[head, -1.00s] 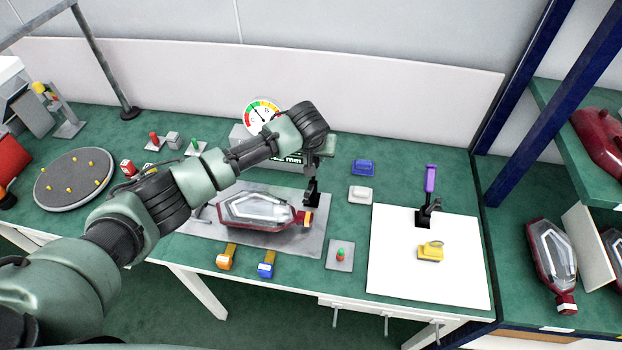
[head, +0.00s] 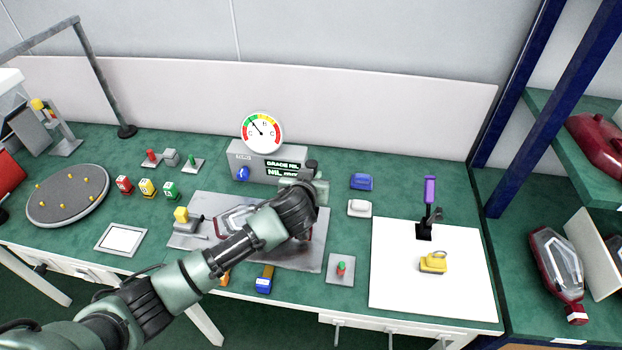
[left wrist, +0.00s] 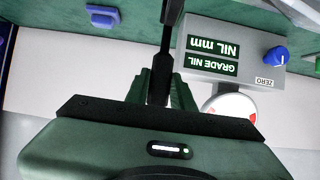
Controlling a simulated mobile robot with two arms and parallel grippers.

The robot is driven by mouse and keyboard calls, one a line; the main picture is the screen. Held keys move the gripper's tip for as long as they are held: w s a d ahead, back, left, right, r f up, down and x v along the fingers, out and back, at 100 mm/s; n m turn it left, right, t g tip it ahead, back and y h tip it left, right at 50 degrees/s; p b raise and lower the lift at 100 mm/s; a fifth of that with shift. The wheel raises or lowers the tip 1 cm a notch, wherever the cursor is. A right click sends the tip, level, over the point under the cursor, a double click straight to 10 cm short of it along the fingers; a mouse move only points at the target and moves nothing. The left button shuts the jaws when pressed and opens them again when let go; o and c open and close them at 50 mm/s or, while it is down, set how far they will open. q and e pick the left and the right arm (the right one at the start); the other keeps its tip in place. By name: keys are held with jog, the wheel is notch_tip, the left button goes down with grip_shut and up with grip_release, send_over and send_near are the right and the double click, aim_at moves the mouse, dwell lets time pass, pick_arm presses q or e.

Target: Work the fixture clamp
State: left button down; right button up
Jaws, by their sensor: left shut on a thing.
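A grey fixture plate (head: 312,262) lies mid-bench with a red-rimmed tail lamp (head: 228,216) on it, mostly hidden under my left arm. A small clamp with a yellow knob (head: 182,214) stands at the plate's left end. My left gripper is over the plate's right end in the head view, where its fingertips are hidden. In the left wrist view the left gripper (left wrist: 160,88) is shut on a dark clamp handle (left wrist: 172,14) that runs between its fingers. The clamp's base is hidden, so I cannot tell how far it is closed. My right gripper is not in view.
A gauge box (head: 265,163) with a round dial (head: 262,132) stands behind the fixture. A button plate (head: 341,270) sits to its right. A white mat (head: 400,290) holds a purple-handled clamp (head: 429,190) and a yellow piece (head: 432,262). A turntable (head: 67,196) is at left.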

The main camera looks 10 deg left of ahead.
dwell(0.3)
pick_arm(q)
jog(key=c, duration=1.2)
grip_release()
jog(key=shift+s, duration=0.1)
jog(key=b+v, duration=0.1)
jog(key=v, duration=0.6)
jog(key=shift+s+r, duration=0.2)
jog(key=shift+s, duration=0.05)
